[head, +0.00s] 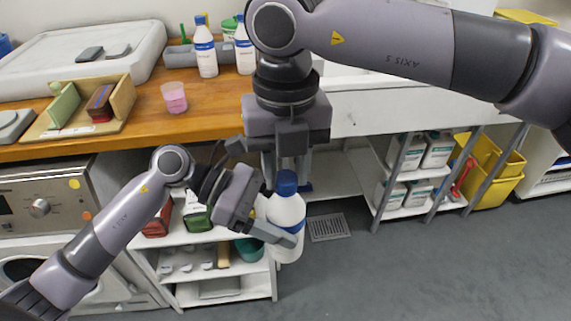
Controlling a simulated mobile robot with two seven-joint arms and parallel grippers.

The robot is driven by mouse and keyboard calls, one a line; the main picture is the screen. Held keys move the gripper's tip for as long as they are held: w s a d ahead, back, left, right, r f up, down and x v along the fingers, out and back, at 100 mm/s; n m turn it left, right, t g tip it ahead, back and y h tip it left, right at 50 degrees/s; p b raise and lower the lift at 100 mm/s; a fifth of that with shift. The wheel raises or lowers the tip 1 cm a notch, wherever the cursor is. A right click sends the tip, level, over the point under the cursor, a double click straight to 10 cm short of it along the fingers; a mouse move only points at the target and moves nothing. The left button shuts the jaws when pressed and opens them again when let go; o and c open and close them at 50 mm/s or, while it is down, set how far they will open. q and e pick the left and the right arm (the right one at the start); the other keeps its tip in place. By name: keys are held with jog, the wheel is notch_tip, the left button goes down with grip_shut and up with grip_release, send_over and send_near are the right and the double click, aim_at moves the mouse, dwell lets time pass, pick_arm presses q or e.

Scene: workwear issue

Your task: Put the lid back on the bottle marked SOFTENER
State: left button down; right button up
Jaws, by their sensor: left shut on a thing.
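A white bottle (286,212) with a blue band is held upright off the counter, in front of the open shelves. My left gripper (275,232) is shut on its body. A blue lid (286,183) is at the bottle's mouth; I cannot tell whether it is seated fully. My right gripper (289,178) points down from above, its fingers either side of the lid and seemingly apart from it. The bottle's label is not readable here. Two similar white bottles, one nearer (205,56) and one partly hidden (244,50), stand on the counter.
Below are white shelves (235,290) and a washing machine. The grey floor in front is clear.

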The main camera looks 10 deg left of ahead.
jog(key=o, duration=0.4)
jog(key=shift+r, duration=0.15)
jog(key=shift+r, duration=2.15)
jog(key=shift+c, duration=0.3)
